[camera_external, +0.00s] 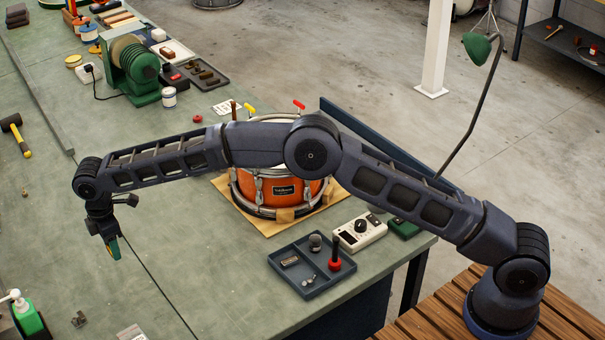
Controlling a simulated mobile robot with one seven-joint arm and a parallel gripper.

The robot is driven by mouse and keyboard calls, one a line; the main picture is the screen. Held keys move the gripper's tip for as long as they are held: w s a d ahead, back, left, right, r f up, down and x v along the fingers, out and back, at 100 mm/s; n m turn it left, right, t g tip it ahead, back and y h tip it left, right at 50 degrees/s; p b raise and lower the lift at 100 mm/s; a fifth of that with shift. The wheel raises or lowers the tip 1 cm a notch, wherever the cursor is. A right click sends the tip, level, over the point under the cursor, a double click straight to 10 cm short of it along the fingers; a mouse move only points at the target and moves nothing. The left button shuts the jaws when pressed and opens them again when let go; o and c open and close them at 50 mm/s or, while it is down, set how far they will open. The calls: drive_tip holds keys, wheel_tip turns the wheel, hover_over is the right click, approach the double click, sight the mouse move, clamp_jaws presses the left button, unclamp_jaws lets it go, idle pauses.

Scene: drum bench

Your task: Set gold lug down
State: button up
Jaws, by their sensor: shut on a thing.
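My gripper (114,248) points down over the left part of the green bench (190,265), apart from the orange drum. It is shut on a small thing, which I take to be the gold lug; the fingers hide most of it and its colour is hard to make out. The gap between the fingertips and the bench top is hard to judge from this angle. I see no other piece that is clearly a gold lug.
The orange drum (283,189) sits on a wooden board (248,221), partly behind my arm. A dark tray (314,286) with small parts and a white meter (360,232) stand near the right edge. The bench around my gripper is mostly clear.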

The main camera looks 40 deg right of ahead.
sight(123, 283)
wheel_tip(123, 283, down, 11)
idle(0.6)
drive_tip(key=shift+f, duration=0.15)
drive_tip(key=o, duration=1)
wheel_tip(123, 283, up, 12)
drive_tip(key=shift+r, duration=0.1)
